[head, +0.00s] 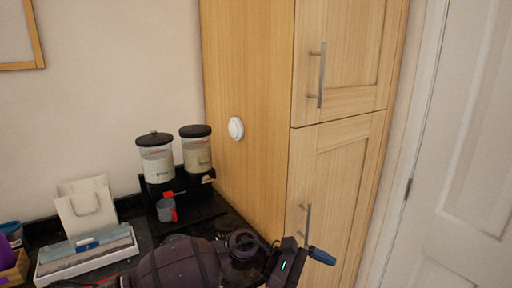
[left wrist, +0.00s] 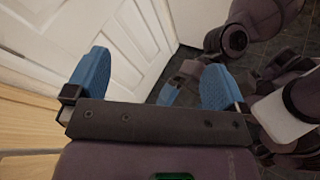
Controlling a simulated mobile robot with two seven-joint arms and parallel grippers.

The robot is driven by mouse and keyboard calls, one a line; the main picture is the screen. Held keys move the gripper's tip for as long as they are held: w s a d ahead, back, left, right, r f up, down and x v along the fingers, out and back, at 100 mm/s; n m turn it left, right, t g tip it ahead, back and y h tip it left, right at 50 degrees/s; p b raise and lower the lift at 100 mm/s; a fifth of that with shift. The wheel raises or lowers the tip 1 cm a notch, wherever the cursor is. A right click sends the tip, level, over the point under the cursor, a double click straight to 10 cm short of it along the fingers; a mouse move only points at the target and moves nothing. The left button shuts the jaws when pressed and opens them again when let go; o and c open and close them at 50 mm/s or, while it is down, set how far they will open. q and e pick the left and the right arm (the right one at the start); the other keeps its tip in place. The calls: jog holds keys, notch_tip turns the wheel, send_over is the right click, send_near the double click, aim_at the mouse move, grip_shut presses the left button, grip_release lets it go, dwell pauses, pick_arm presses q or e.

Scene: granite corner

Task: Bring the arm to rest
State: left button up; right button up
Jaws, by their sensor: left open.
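My left gripper (head: 316,255) is at the bottom of the head view, in front of the tall wooden cabinet (head: 335,165). Only one blue finger shows clearly there. In the left wrist view my left gripper (left wrist: 153,76) has its two blue fingers wide apart, with nothing between them. Parts of my own arms show at the right of the left wrist view. A small grey and bluish end there may be my right gripper, but its jaws are not clear.
A dark counter holds two lidded jars (head: 156,157) (head: 196,149) on a black stand, a grey mug (head: 167,211), a white paper bag (head: 87,208) and a tray (head: 85,262). The cabinet has metal handles (head: 321,75). A white door (head: 465,150) stands at the right.

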pick_arm(q)
jog(key=a+f+m+t+y, duration=0.3)
jog(key=a+f+m+t, duration=0.3)
jog(key=a+m+t, duration=0.6)
jog(key=a+f+m+t+y, duration=0.3)
jog(key=a+f+m+t, duration=0.3)
jog(key=a+m+t, duration=0.6)
jog(key=s+a+f+n+g+y, duration=0.7)
jog(key=s+a+f+n, duration=0.6)
jog(key=s+a+n, duration=0.2)
jog(key=shift+s+a+f+y, duration=0.15)
jog(key=shift+s+a+y, duration=0.2)
jog(key=shift+y, duration=0.35)
pick_arm(e)
jog(key=s+d+f+n+g+h, duration=0.1)
jog(key=s+d+f+n+h, duration=0.2)
jog(key=s+d+n, duration=0.4)
jog(key=s+d+f+n+g+h, duration=0.1)
jog(key=s+d+f+n+h, duration=0.3)
jog(key=n, duration=0.9)
jog(key=s+d+f, duration=0.1)
jog(key=s+d, duration=0.2)
jog(key=s, duration=0.1)
jog(key=shift+d+n+g, duration=0.2)
jog(key=shift+n+g, duration=0.1)
pick_arm(q)
jog(key=shift+w, duration=0.1)
pick_arm(e)
jog(key=shift+s, duration=0.1)
